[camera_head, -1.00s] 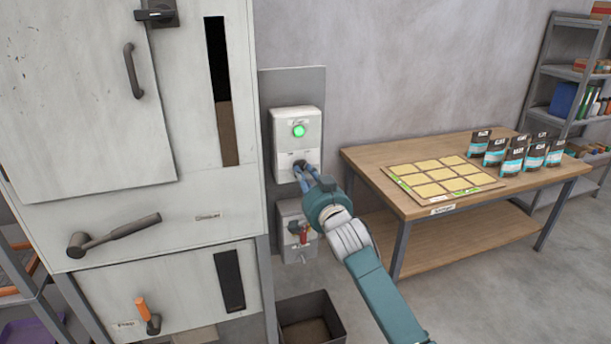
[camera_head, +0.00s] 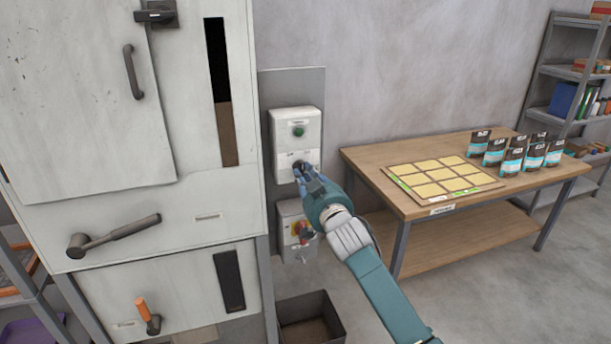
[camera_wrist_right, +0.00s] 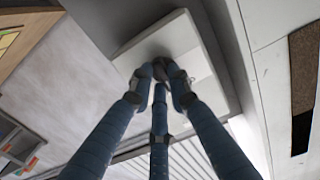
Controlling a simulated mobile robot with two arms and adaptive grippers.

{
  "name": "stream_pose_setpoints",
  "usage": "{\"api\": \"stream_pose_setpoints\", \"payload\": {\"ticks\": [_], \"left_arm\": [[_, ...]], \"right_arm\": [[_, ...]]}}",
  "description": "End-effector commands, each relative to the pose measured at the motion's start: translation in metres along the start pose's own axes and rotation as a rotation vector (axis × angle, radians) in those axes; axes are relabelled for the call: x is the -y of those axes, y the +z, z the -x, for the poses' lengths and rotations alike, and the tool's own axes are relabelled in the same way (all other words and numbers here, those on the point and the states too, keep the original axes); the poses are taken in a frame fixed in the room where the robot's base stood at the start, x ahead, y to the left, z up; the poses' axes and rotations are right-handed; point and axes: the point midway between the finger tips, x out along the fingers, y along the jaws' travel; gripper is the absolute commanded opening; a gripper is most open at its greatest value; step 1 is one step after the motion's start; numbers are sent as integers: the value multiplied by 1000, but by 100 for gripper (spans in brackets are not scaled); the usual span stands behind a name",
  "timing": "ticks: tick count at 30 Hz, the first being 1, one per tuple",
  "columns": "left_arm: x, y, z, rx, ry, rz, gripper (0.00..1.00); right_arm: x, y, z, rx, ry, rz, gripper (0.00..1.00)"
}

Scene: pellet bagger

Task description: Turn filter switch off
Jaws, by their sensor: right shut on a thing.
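The filter switch box (camera_head: 297,122) is a white box on a grey wall plate, with a dark green, unlit lamp (camera_head: 298,131) above a small knob. My right gripper (camera_head: 301,169) is at the lower half of this box. Its blue fingers are shut on the knob (camera_wrist_right: 165,68), which they mostly hide; in the right wrist view the fingertips (camera_wrist_right: 160,73) close around it against the white box. The knob's exact angle cannot be read. My left gripper is not in view.
A white cabinet (camera_head: 150,217) with handles stands left. A dark bin (camera_head: 338,326) is on the floor below. A wooden table (camera_head: 400,203) with a grid board and several pouches stands right.

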Motion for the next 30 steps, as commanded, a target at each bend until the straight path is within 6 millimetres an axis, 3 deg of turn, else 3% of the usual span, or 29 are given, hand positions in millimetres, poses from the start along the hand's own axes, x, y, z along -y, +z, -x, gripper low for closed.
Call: {"api": "stream_pose_setpoints", "payload": {"ticks": [15,30], "left_arm": [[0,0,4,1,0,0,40],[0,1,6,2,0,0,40]], "right_arm": [[-1,-3,0,0,0,434,0],[-1,-4,0,0,0,588,0]]}}
